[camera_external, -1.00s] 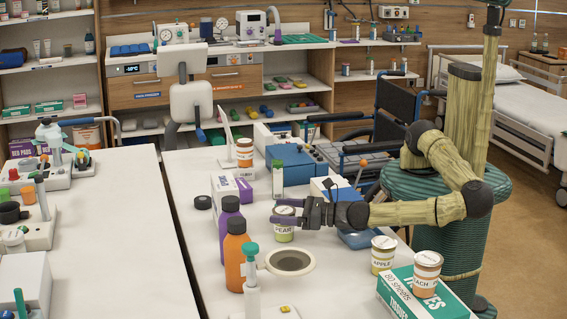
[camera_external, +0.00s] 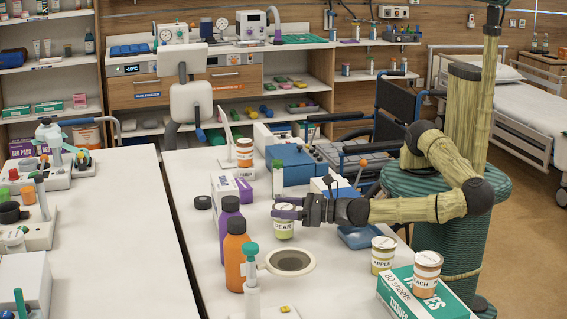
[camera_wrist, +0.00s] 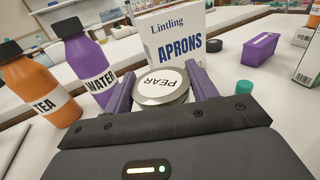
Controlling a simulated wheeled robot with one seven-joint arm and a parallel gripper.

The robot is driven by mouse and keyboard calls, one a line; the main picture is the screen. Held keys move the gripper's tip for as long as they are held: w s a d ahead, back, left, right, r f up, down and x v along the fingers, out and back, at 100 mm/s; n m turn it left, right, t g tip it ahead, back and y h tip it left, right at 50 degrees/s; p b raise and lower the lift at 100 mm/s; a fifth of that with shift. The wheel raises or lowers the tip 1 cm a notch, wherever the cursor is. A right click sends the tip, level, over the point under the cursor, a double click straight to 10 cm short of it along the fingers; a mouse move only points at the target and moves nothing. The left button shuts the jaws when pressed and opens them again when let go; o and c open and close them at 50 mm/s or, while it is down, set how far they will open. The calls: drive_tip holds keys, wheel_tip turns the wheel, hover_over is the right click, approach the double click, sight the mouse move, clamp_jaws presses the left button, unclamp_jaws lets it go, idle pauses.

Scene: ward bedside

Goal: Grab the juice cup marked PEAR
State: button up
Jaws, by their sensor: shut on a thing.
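The juice cup marked PEAR (camera_external: 284,225) has a green and white body and a pale lid. In the wrist view its lid (camera_wrist: 160,83), lettered PEAR, sits between the two purple fingers. My gripper (camera_external: 287,209) is shut on the PEAR cup near its top, with my arm reaching in from the right. The cup is upright; whether its base touches the table cannot be told. The wrist view also shows my gripper (camera_wrist: 162,90) around the cup.
A purple WATER bottle (camera_wrist: 90,66) and an orange TEA bottle (camera_wrist: 38,88) stand left of the cup. An APRONS box (camera_wrist: 170,40) stands behind it. An APPLE cup (camera_external: 382,256) and another cup (camera_external: 427,273) on a tissue box (camera_external: 400,296) stand to the right. A ringed opening (camera_external: 308,258) lies in front.

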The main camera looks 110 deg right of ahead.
wheel_tip(320, 180, up, 8)
drive_tip(key=shift+f, duration=0.1)
drive_tip(key=shift+d+r, duration=0.1)
drive_tip(key=shift+r, duration=0.55)
